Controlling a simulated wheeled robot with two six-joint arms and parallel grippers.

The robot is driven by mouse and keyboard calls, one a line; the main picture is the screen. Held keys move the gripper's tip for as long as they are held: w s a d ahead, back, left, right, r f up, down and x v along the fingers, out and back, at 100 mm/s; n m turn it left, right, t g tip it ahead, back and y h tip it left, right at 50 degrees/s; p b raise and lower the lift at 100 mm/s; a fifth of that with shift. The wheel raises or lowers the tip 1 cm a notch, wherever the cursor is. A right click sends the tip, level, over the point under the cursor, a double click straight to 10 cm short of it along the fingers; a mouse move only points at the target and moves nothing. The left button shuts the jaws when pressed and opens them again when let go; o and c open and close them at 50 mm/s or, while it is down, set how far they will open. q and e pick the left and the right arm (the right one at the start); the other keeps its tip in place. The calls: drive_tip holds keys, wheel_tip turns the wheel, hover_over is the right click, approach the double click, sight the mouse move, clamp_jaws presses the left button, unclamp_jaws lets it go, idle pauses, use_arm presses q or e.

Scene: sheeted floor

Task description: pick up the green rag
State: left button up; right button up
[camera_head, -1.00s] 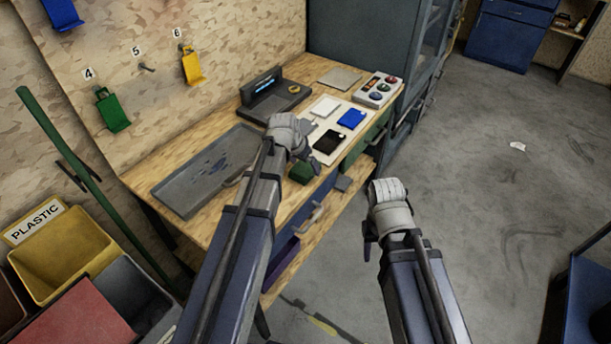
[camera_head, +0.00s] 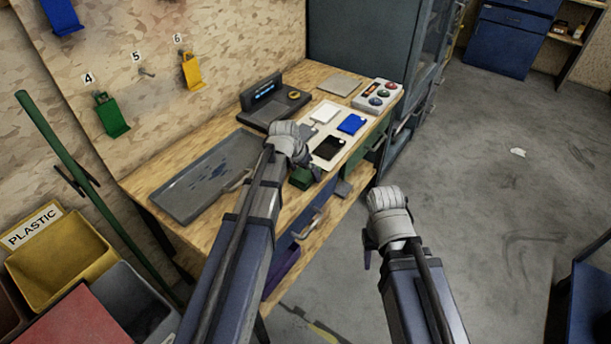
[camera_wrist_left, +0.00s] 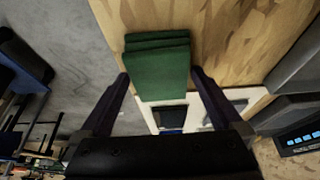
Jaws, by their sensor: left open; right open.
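The green rag (camera_head: 301,178) is folded in layers and lies near the front edge of the wooden workbench (camera_head: 160,178). My left gripper (camera_head: 303,160) is open just above and behind it in the head view, partly hiding it. In the left wrist view the rag (camera_wrist_left: 158,72) shows between the two spread fingers of my left gripper (camera_wrist_left: 159,76), with no finger seen closed on it. My right gripper (camera_head: 375,240) is over the floor to the right of the bench, empty; its fingers are mostly hidden by the wrist.
A grey tray (camera_head: 190,197) lies left of my left gripper. A white mat with a blue piece (camera_head: 351,123) and a black piece (camera_head: 328,148) lies beyond the rag. A button box (camera_head: 379,95) and a black device (camera_head: 268,108) stand farther back. Open floor lies right.

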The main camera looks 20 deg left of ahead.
sight(305, 173)
use_arm(q)
drive_tip(key=c, duration=1.1)
drive_tip(key=shift+c, duration=0.2)
wheel_tip(305, 173, up, 11)
drive_tip(key=p, duration=1)
drive_tip(key=shift+f+p, duration=0.2)
drive_tip(key=shift+p, duration=0.1)
